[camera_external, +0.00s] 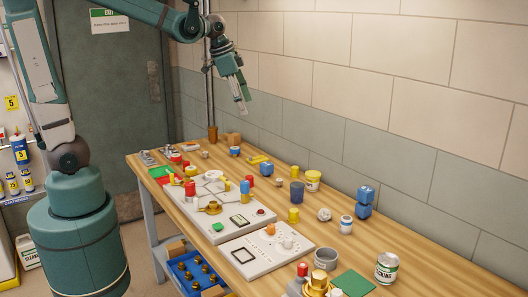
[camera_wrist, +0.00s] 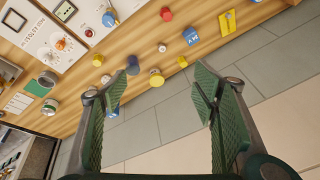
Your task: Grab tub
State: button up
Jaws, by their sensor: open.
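A yellow tub with a pale label band (camera_external: 313,181) stands upright on the wooden table near the wall, right of a dark blue cup (camera_external: 297,192). In the wrist view the yellow tub (camera_wrist: 156,78) lies between my spread fingers but well beyond them. The dark blue cup (camera_wrist: 132,64) is just left of it there, beside the left fingertip. My gripper (camera_external: 241,103) is open and empty, held high above the far part of the table, apart from everything. The wrist view shows both green-padded fingers of my gripper (camera_wrist: 163,82) wide apart.
A blue container (camera_external: 365,202) and a small white-and-blue jar (camera_external: 346,224) stand right of the tub. A yellow cylinder (camera_external: 293,215) stands in front of it. The tiled wall (camera_external: 400,150) runs close behind. Panels with knobs (camera_external: 228,203) cover the table's front. The air above is clear.

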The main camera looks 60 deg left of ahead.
jog(key=w+d+f+m+g, duration=0.1)
jog(key=w+d+f+m, duration=0.2)
jog(key=w, duration=0.4)
jog(key=w+d+f+m+g, duration=0.1)
jog(key=w+d+f+m, duration=0.1)
jog(key=w+f, duration=0.45)
jog(key=m+g, duration=0.2)
jog(key=m, duration=0.2)
send_over(313, 173)
jog(key=f, duration=0.9)
jog(key=f+b, duration=0.1)
jog(key=f, duration=0.4)
jog(key=shift+s+d+f, duration=0.15)
jog(key=shift+s+f, duration=0.1)
jog(key=shift+f, duration=0.1)
jog(key=shift+w+d+f+m, duration=0.15)
jog(key=shift+f+m, duration=0.15)
jog(key=shift+f, duration=0.05)
jog(key=shift+f, duration=0.1)
jog(key=shift+f, duration=1.2)
jog(key=shift+f, duration=0.1)
jog(key=shift+a+f, duration=0.2)
jog(key=shift+f, duration=2.3)
